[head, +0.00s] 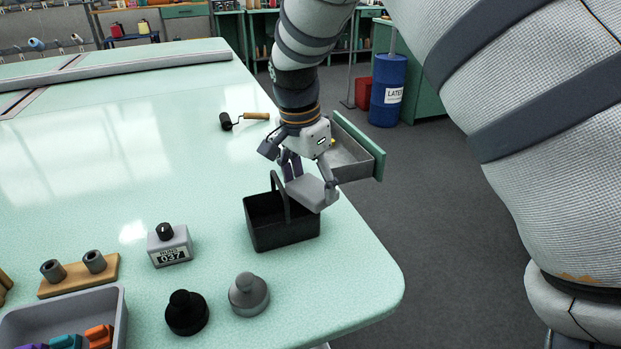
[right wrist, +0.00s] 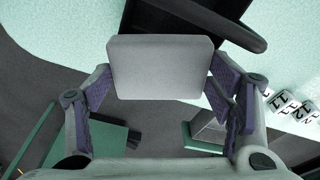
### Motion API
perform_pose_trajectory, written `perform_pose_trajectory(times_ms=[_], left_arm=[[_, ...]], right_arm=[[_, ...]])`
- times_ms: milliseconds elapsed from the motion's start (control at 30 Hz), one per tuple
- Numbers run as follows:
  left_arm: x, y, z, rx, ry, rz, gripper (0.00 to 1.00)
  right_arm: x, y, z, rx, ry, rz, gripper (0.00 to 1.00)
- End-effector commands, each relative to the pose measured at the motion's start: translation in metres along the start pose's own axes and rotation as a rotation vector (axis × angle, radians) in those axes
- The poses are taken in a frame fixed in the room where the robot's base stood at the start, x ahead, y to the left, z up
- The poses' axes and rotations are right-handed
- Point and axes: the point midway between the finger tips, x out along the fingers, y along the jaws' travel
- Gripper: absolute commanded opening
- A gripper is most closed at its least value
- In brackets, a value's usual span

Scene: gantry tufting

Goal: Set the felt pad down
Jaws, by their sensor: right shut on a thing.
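The felt pad (head: 312,191) is a light grey rounded block. My right gripper (head: 309,177) is shut on it, and holds it next to the back right rim of a black basket (head: 283,233) with an upright handle. In the right wrist view the felt pad (right wrist: 160,67) sits between the two purple-padded fingers of my right gripper (right wrist: 160,85). There it covers part of the dark basket (right wrist: 225,22). I cannot tell whether the pad touches the basket. My left gripper is not in view.
A drawer (head: 350,152) stands open beyond the table's right edge. A roller (head: 240,119), a labelled block (head: 169,245), a black knobbed weight (head: 187,313), a grey one (head: 248,295) and a grey bin (head: 65,318) are on the green table (head: 130,165). The table's middle left is clear.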

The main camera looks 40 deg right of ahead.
Motion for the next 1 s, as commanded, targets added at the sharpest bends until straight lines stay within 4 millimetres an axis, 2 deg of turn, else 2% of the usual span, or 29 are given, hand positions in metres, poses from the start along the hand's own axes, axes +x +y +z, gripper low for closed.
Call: perform_pose_trajectory(times_ms=[33,100,467,567,800,900,1000], left_arm=[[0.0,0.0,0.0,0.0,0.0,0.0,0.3],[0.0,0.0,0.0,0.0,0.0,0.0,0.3],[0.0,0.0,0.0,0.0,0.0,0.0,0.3],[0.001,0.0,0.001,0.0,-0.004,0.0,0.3],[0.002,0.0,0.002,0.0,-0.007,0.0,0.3],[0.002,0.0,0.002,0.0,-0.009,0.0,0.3],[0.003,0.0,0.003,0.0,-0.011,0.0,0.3]], right_arm=[[0.0,0.0,0.0,0.0,0.0,0.0,0.81],[0.0,0.0,0.0,0.0,0.0,0.0,0.94],[-0.003,0.0,-0.001,0.0,0.0,-0.002,0.94],[-0.02,-0.002,-0.002,0.0,0.002,-0.005,0.94],[-0.088,-0.001,-0.002,0.001,0.002,-0.006,0.94],[-0.109,-0.001,-0.002,0.0,0.001,-0.004,0.94],[-0.122,-0.001,-0.001,-0.001,0.001,-0.001,0.94]])
